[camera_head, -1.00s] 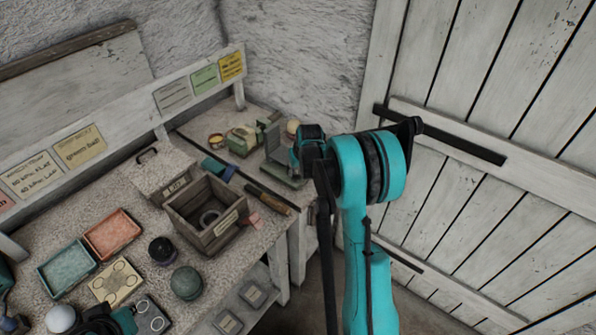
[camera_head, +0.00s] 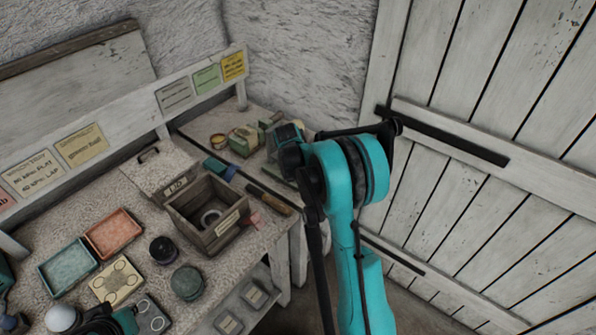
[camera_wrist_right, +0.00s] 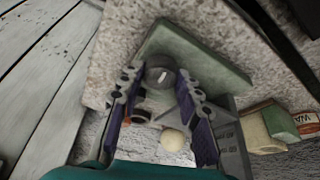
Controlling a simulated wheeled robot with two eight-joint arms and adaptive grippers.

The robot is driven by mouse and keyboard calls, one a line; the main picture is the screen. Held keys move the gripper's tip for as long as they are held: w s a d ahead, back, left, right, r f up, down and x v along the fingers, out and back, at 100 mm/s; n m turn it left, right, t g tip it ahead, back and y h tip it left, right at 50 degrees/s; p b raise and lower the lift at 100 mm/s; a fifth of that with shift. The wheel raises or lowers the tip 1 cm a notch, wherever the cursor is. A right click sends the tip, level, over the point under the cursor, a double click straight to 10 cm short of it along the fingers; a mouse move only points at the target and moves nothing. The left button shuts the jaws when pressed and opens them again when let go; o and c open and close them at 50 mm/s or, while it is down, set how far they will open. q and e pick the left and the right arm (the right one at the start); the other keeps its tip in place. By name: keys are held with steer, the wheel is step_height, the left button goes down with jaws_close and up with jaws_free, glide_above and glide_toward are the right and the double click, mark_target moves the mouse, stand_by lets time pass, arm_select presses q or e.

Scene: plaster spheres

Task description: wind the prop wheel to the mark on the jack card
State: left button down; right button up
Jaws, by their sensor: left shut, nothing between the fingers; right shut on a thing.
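In the right wrist view a dark grey wheel (camera_wrist_right: 161,75) with a pale pointer line sits on a green plate (camera_wrist_right: 205,58); I take it for the prop wheel. My right gripper (camera_wrist_right: 160,82) has a finger on each side of it and is shut on it. In the head view this gripper and the wheel are hidden behind my teal right arm. Several cards hang on the back rail, among them a yellow one (camera_head: 233,66); I cannot read which is the jack card. My left gripper (camera_head: 100,318), partly cut off at lower left, is shut and empty.
A pale ball (camera_wrist_right: 173,140) lies near the fingers. A wooden box (camera_head: 188,215) stands mid-bench, with red (camera_head: 113,232) and teal (camera_head: 68,266) trays to its left. A plank door (camera_head: 500,130) closes the right side.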

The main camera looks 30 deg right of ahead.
stand_by(0.4)
steer(key=o, duration=0.9)
